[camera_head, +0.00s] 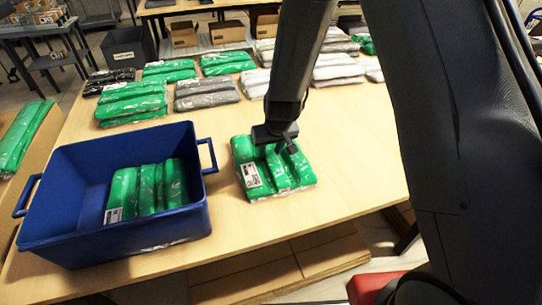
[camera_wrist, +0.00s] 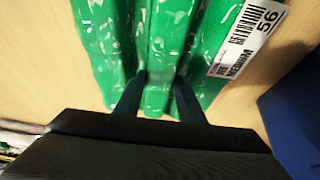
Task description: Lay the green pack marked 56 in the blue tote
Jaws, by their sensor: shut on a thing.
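The green pack marked 56 (camera_head: 283,182) lies on the table just right of the blue tote, in a clear wrapper with a white label. In the wrist view, the pack (camera_wrist: 108,45) fills the top middle, and its label reads 56. My gripper (camera_head: 279,145) is over the pack; in the wrist view its two dark fingers (camera_wrist: 160,90) are shut on the pack's middle fold. The blue tote (camera_head: 115,240) stands at the table's left front, with another green pack (camera_head: 147,192) inside. The tote's edge shows at the right of the wrist view (camera_wrist: 295,115).
Several green, grey and white packs lie in rows at the back of the table (camera_head: 345,180). A dark bin (camera_head: 128,46) and cardboard boxes (camera_head: 228,32) stand behind. Bare tabletop lies right of the held pack.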

